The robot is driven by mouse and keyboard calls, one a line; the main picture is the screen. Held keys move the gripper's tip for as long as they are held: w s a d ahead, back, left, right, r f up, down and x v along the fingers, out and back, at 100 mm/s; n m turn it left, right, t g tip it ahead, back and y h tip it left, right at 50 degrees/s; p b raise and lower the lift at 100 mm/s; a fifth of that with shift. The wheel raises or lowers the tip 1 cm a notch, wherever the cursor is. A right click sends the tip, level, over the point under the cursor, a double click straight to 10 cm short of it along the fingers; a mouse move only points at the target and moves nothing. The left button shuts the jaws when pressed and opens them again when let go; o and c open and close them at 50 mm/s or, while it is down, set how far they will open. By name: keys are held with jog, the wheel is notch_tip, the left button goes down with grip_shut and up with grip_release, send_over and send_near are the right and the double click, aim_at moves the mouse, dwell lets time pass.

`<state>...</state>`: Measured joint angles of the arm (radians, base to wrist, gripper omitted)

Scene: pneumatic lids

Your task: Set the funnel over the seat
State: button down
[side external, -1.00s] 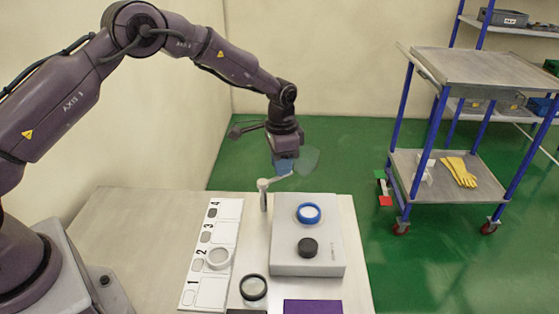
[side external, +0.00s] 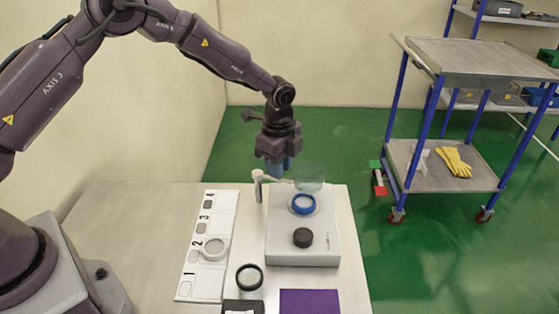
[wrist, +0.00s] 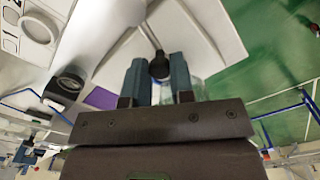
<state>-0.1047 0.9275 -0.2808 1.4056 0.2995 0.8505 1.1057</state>
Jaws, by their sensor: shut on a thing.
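My gripper (side external: 279,166) has blue fingers and is shut, pointing down behind the blue ring on the grey box. A clear, see-through piece, apparently the funnel (side external: 310,176), hangs at the fingers' right, above the blue ring seat (side external: 303,204). A clear edge also shows past the right finger in the wrist view (wrist: 196,90). A dark round piece (wrist: 159,67) shows between the fingers there; what it belongs to is unclear. The ring is not visible in the wrist view. The funnel looks a little above the ring; whether they touch is hard to tell.
A pale post (side external: 258,187) with a side arm stands at the box's left. A black knob (side external: 302,237) sits on the grey box (side external: 285,254). A numbered strip (side external: 198,285) holding a white ring (side external: 214,248), a black-rimmed ring (side external: 249,277) and a purple pad (side external: 309,301) lie nearby.

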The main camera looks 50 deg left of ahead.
jog(key=shift+s+d+m, duration=0.2)
jog(key=shift+s+m, duration=0.2)
jog(key=shift+m, duration=0.6)
jog(key=shift+s, duration=0.1)
jog(key=c, duration=1)
grip_release()
notch_tip(320, 180, up, 13)
